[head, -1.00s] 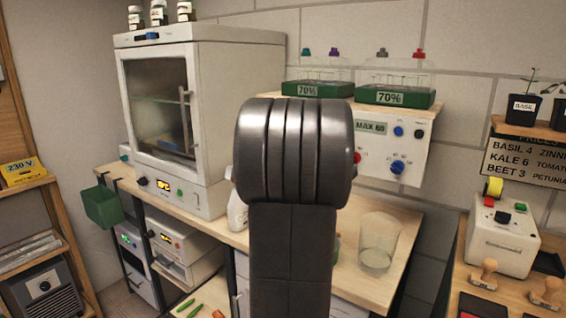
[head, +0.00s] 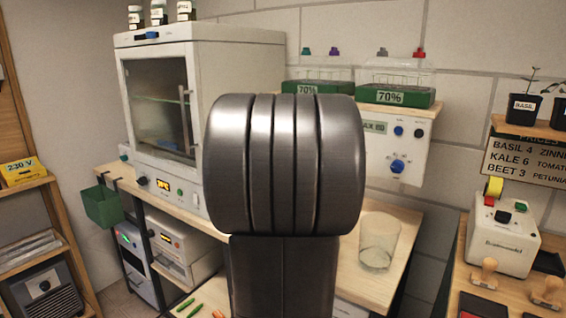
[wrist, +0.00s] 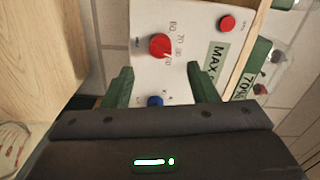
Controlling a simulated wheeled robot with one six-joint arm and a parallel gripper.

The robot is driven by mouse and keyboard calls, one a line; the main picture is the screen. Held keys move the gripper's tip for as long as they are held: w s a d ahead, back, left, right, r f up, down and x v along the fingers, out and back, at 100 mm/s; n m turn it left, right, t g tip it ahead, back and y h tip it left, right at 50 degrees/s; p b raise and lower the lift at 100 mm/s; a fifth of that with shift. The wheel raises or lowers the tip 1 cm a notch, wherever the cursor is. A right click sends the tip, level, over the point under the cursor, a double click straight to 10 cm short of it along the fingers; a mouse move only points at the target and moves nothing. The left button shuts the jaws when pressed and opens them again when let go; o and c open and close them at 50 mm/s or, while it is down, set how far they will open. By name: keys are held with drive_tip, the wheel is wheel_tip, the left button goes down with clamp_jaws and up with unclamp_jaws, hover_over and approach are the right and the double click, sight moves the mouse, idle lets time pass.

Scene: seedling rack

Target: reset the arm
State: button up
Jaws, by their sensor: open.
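My gripper (wrist: 160,78) shows in the wrist view with its two green fingers apart and nothing between them. It faces a white control panel (wrist: 190,20) with a red knob (wrist: 160,46), a blue knob (wrist: 155,100) partly covered by the gripper body, and a red button (wrist: 228,23). The gap to the panel is hard to judge. In the head view my dark arm link fills the middle and hides the gripper. The panel (head: 375,165) shows to its right, its left part hidden.
A white oven-like cabinet (head: 240,75) stands on the wooden bench at left. Two green racks labelled 70% (head: 397,96) sit on the panel's shelf. A clear beaker (head: 379,242) stands on the bench. A stamp table with a white device (head: 500,240) is at right.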

drive_tip(key=w+d+n+p, duration=0.1)
drive_tip(key=n+p, duration=0.3)
drive_tip(key=n, duration=0.1)
drive_tip(key=w+d+n+p, duration=0.1)
drive_tip(key=w+n+p, duration=0.1)
drive_tip(key=n+p, duration=0.2)
drive_tip(key=w+d+n+p, duration=0.1)
drive_tip(key=n+p, duration=0.3)
drive_tip(key=n, duration=0.3)
drive_tip(key=shift+w, duration=0.15)
idle(0.4)
